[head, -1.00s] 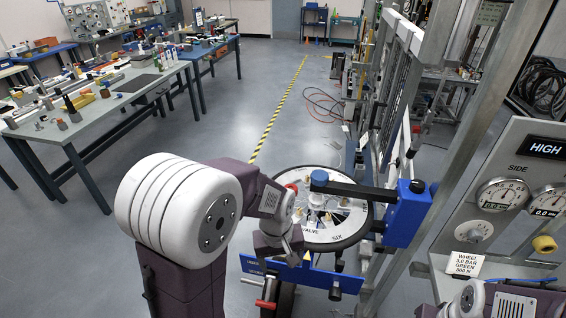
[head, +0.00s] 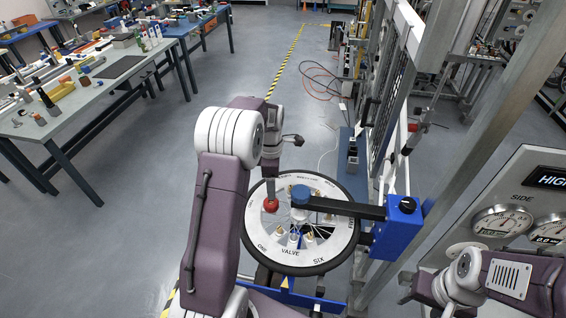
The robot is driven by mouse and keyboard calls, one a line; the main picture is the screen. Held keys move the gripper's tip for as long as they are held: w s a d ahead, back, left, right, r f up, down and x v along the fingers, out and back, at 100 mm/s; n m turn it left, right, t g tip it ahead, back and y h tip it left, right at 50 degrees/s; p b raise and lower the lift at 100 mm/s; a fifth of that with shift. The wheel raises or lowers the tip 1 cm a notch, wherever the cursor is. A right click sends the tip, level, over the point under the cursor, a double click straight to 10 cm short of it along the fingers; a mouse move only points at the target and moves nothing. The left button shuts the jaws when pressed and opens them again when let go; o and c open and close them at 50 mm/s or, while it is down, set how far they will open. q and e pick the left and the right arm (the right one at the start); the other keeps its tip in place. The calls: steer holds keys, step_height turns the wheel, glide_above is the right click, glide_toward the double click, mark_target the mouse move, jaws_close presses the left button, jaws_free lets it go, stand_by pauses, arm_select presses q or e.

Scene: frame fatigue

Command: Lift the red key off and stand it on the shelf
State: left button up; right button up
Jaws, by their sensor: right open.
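The red key (head: 270,205) shows as a small rounded red part at the left of the lettered white wheel disc (head: 325,252), beside the blue cap (head: 300,194). A grey upright piece meets it from above; I cannot tell whether this is its stem or part of my left gripper. My left arm reaches over the wheel's left side from the lower left, and its fingertips are not clear. My right gripper (head: 408,287) is open and empty at the lower right, apart from the wheel. I cannot tell which surface is the shelf.
A dark bar runs from the blue cap to a blue block (head: 400,228) at the wheel's right. A gauge panel (head: 535,200) is at far right. A cluttered workbench (head: 95,100) stands at left; floor between is clear.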

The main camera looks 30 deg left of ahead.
mark_target(271, 203)
arm_select(q)
steer(key=shift+s, duration=0.8)
steer(key=shift+s+f+p, duration=0.6)
steer(key=shift+s+f, duration=0.4)
steer(key=shift+f, duration=0.05)
steer(key=f, duration=0.1)
steer(key=w+f, duration=0.1)
steer(key=f, duration=0.1)
steer(key=w+f+p, duration=0.1)
steer(key=f, duration=0.1)
steer(key=shift+w+f, duration=0.2)
steer(key=shift+w, duration=0.05)
steer(key=shift+a+f, duration=0.1)
steer(key=shift+f, duration=0.25)
steer(key=shift+s+r, duration=0.15)
steer(key=shift+s, duration=0.45)
steer(key=shift+w, duration=0.3)
steer(key=c, duration=1.3)
steer(key=o, duration=0.5)
steer(key=shift+s, duration=0.1)
jaws_close()
steer(key=shift+r+p, duration=0.5)
steer(key=shift+p, duration=0.1)
steer(key=shift+r+p, duration=1.05)
steer(key=shift+r, duration=0.35)
arm_select(e)
step_height(271, 203, up, 6)
steer(key=s, duration=0.1)
steer(key=shift+s, duration=0.4)
steer(key=shift+r, duration=0.15)
